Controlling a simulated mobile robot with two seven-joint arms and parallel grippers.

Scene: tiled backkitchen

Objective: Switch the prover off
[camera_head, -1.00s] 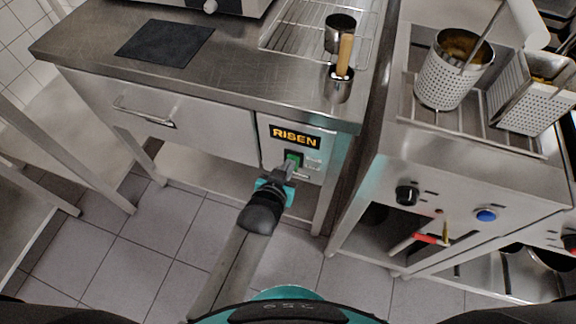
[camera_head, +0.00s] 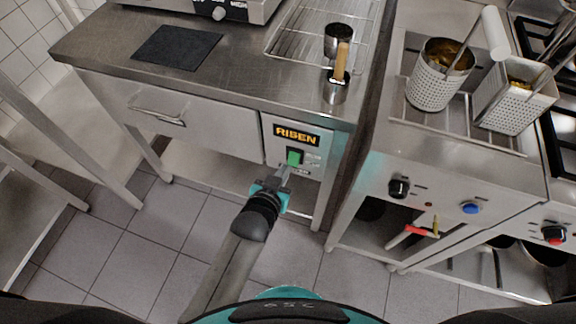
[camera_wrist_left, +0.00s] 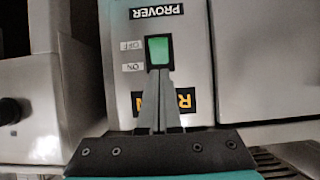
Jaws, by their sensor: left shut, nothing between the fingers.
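The prover's control panel (camera_head: 291,135) is on the front below the steel counter, with a lit RISEN display (camera_head: 296,135). Its green rocker switch (camera_head: 295,157) sits below the display. The left wrist view shows the panel upside down, with the switch (camera_wrist_left: 159,50) beside the OFF label (camera_wrist_left: 131,45) and ON label (camera_wrist_left: 132,67), and the PROVER label (camera_wrist_left: 156,12) past it. My left gripper (camera_head: 284,171) is shut and empty, its tips just below the switch in the head view. In the wrist view the tips (camera_wrist_left: 158,73) meet the switch's edge near ON; contact is unclear.
A drawer with a handle (camera_head: 157,108) is left of the panel. A cooker (camera_head: 440,180) with knobs and perforated baskets stands close on the right. On the counter are a black mat (camera_head: 177,47), a wire rack (camera_head: 320,35) and metal cups (camera_head: 337,88). Tiled floor in front is clear.

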